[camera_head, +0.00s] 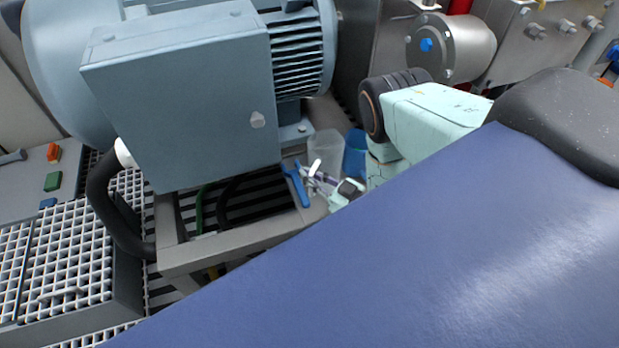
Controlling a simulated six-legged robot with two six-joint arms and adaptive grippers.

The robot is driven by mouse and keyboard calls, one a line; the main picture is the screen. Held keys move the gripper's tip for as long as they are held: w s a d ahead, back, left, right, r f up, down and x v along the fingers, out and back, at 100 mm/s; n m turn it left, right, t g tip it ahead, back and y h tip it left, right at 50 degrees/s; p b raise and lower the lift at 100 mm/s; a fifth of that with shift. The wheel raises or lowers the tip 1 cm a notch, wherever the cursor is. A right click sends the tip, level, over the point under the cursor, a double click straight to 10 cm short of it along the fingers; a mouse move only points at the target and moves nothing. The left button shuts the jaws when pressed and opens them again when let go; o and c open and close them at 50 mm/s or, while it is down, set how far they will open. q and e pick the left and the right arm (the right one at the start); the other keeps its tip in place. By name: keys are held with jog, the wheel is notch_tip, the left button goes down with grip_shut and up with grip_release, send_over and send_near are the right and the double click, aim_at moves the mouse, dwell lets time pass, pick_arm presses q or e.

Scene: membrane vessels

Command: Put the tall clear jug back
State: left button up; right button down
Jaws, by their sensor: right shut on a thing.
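The tall clear jug (324,147) is upright, just right of the big grey-blue motor. My right gripper (317,178) is small in the view, at the jug's lower front side, and is shut on the jug. The exact contact of its fingers is hard to make out. The jug's base is hidden behind the gripper. My left gripper is not in view.
A blue cup-like vessel (355,153) stands close to the jug's right. A blue tool-like piece (296,184) lies at the frame corner left of the gripper. The motor (190,95) blocks the left side. Metal housings (450,48) stand behind.

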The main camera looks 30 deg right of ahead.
jog(key=shift+w, duration=0.1)
jog(key=shift+f, duration=0.1)
jog(key=c, duration=1.4)
grip_release()
